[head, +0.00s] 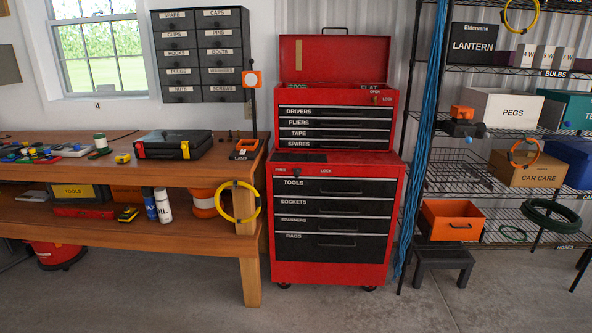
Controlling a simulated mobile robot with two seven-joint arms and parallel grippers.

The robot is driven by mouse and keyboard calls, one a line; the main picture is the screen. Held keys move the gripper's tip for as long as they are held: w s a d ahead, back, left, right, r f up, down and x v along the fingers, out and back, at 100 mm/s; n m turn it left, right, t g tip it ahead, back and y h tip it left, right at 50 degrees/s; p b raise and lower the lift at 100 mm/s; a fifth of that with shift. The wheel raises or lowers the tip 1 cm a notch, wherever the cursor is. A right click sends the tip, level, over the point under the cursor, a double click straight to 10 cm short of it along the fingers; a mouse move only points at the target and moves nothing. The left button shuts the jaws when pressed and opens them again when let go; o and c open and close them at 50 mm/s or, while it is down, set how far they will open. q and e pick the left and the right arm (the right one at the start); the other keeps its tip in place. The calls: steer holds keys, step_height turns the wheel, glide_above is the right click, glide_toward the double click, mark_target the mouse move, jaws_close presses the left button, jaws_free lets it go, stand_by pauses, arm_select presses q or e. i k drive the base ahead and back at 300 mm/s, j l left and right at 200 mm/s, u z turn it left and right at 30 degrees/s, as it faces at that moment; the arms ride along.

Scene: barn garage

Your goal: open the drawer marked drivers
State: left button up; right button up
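The drawer marked DRIVERS (335,112) is the top black drawer of the red upper tool chest (389,134). It looks shut, flush with the drawers below it. The drawers marked PLIERS, TAPE and SPARES sit under it and also look shut. The chest's red lid (350,58) stands raised at the back. The chest rests on a red rolling cabinet (330,273) with several black drawers, all looking shut. Neither of my grippers shows in the head view.
A wooden workbench (250,282) with a black toolbox (165,145) stands at the left. Wire shelves (470,137), a hanging blue cable bundle (425,150) and a dark step stool (443,259) stand at the right. The concrete floor in front of the cabinet is clear.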

mark_target(319, 110)
steer(key=i, duration=1.35)
steer(key=i+l+u, duration=0.1)
steer(key=i, duration=1.25)
steer(key=i+u, duration=0.15)
steer(key=i+l, duration=0.05)
steer(key=i, duration=0.05)
